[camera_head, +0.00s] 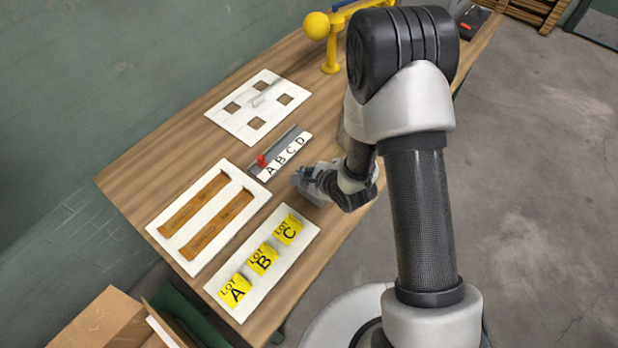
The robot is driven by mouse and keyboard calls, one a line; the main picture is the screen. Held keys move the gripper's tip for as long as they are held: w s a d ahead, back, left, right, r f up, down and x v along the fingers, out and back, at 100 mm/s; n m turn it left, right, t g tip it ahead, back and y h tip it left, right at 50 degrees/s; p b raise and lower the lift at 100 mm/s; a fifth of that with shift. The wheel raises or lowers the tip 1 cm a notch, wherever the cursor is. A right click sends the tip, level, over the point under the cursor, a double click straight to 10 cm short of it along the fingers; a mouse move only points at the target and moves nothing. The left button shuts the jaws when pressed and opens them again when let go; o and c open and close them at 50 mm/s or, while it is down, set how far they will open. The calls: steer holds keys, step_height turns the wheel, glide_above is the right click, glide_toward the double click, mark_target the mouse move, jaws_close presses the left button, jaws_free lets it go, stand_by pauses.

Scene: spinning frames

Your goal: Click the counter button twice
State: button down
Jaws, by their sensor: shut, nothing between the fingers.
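My gripper (302,181) hangs low over the right-hand side of the wooden table, just right of the panel lettered A B C D. It is shut with nothing in it; its fingertips look small and partly merge with the grey gripper body. I cannot make out a counter or its button for certain. A dark box with a small red part (474,19) lies at the table's far end, but it is too small to identify. My arm hides part of the table's middle and far right.
On the wooden table (130,175) are a lettered slider panel (287,156) with a red knob (262,160), a white board with square holes (245,117), a two-slot white tray (158,230), a yellow-labelled LOT board (312,232) and a yellow stand (331,50). A cardboard box (95,322) stands at lower left.

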steer(key=shift+f, duration=0.3)
stand_by(0.5)
steer(key=shift+r+p, duration=0.75)
steer(key=shift+r, duration=0.3)
steer(key=shift+r+p, duration=2.1)
steer(key=shift+r, duration=0.45)
